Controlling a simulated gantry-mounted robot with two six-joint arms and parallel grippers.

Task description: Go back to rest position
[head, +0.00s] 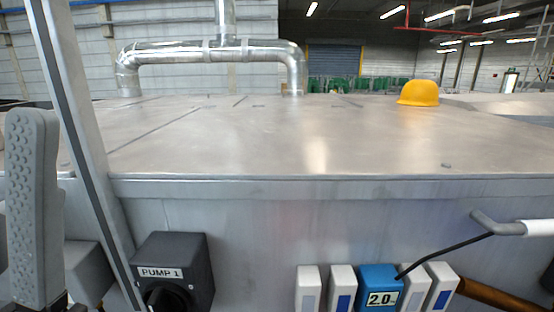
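At the left edge of the head view stands a grey upright finger with a dimpled pad, which looks like part of my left gripper (32,200). Only this one finger shows, so its opening cannot be told. It appears empty, with nothing seen against the pad. My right gripper is not in view. No cylinder or conveyor can be made out.
A wide metal housing (250,135) fills the middle. A yellow hard hat (418,93) sits on its top at right. A slanted metal post (75,130) stands at left. Below are a PUMP 1 box (185,255), a blue meter (378,282), and a grey-white handle (510,228).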

